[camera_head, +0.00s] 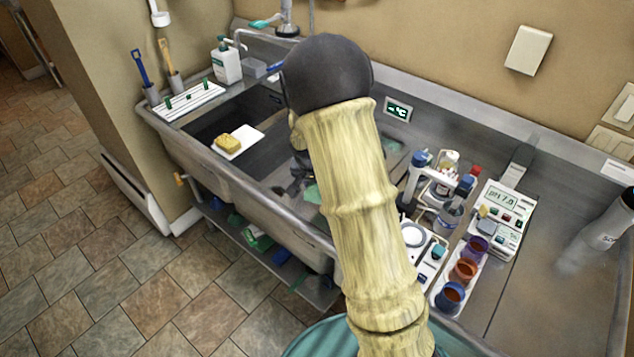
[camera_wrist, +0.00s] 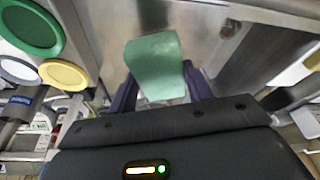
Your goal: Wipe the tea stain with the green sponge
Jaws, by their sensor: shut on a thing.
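My gripper (camera_wrist: 158,90) is shut on the green sponge (camera_wrist: 155,62), whose pale green block sticks out between the two dark fingers in the wrist view. In the head view my gripper (camera_head: 295,183) is mostly hidden behind my arm, over the sink area. A piece of the green sponge (camera_head: 313,194) shows just below it. Whether the sponge touches a surface is not clear. I cannot make out the tea stain in either view; my arm covers part of the counter.
A yellow sponge (camera_head: 229,143) lies on a white board (camera_head: 248,136) at the sink's left. A bottle rack (camera_head: 432,183), a pH meter (camera_head: 497,212) and a tray of cups (camera_head: 439,288) crowd the right. A soap bottle (camera_head: 226,61) stands at the back left.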

